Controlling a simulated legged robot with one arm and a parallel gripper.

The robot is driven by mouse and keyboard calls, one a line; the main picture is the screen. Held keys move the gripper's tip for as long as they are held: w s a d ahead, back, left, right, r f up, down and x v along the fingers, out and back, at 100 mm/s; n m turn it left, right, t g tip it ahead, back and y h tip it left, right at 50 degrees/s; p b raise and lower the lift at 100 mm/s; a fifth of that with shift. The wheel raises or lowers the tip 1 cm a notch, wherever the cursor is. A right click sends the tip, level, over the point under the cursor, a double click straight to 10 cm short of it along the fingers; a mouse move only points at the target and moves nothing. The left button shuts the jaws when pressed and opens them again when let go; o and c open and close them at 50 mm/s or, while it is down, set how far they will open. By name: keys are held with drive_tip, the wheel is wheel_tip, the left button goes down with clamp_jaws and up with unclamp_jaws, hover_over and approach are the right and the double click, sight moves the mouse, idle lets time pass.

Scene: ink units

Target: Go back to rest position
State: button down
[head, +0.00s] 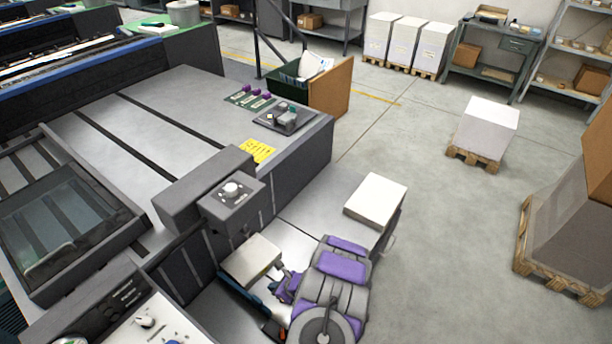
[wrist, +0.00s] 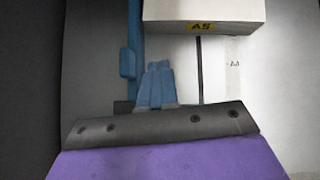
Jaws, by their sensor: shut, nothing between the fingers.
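My gripper (head: 274,273) is low in the bottom middle of the head view, at the end of my grey and purple arm. It is close to the right side of a white paper stack (head: 250,258). In the wrist view my gripper (wrist: 156,70) shows two blue fingertips shut together with nothing between them. Ahead of them is a white block (wrist: 205,14) with a yellow "A5" label, apart from the fingertips in the picture. A blue upright guide (wrist: 133,45) stands just left of the fingers.
A second white stack (head: 376,200) lies on the grey surface right of the machine's control box (head: 231,193). The machine table (head: 150,110) carries a small tool tray (head: 287,118) at its right end. A loaded pallet (head: 484,130) stands on the floor; the central aisle is clear.

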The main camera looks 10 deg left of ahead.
drive_tip(key=s+a+r+n+g+y, duration=0.2)
drive_tip(key=a+r+n+y, duration=0.3)
drive_tip(key=r, duration=0.8)
drive_tip(key=s+a+r+n+g, duration=0.15)
drive_tip(key=a+r, duration=0.45)
drive_tip(key=r, duration=0.6)
drive_tip(key=s+d+r+n+g, duration=0.2)
drive_tip(key=s+r+n, duration=0.15)
drive_tip(key=r, duration=0.35)
drive_tip(key=s+d+r+n+g, duration=0.1)
drive_tip(key=s+r+n, duration=0.25)
drive_tip(key=r, duration=0.45)
drive_tip(key=s+d+r+n+g+h, duration=0.1)
drive_tip(key=s+d+r+n+h, duration=0.1)
drive_tip(key=s+d+r+n, duration=0.3)
drive_tip(key=s+d+r+n+h, duration=0.2)
drive_tip(key=s+d, duration=0.3)
drive_tip(key=d, duration=0.2)
drive_tip(key=s+d+n+t+h, duration=0.1)
drive_tip(key=s+d+h, duration=0.3)
drive_tip(key=d, duration=1)
drive_tip(key=s+d+t+h, duration=0.1)
drive_tip(key=s+d+h, duration=0.4)
drive_tip(key=d, duration=1)
drive_tip(key=s, duration=0.3)
drive_tip(key=shift+s+d+n, duration=0.2)
drive_tip(key=shift+s+n, duration=0.15)
drive_tip(key=shift+s, duration=0.05)
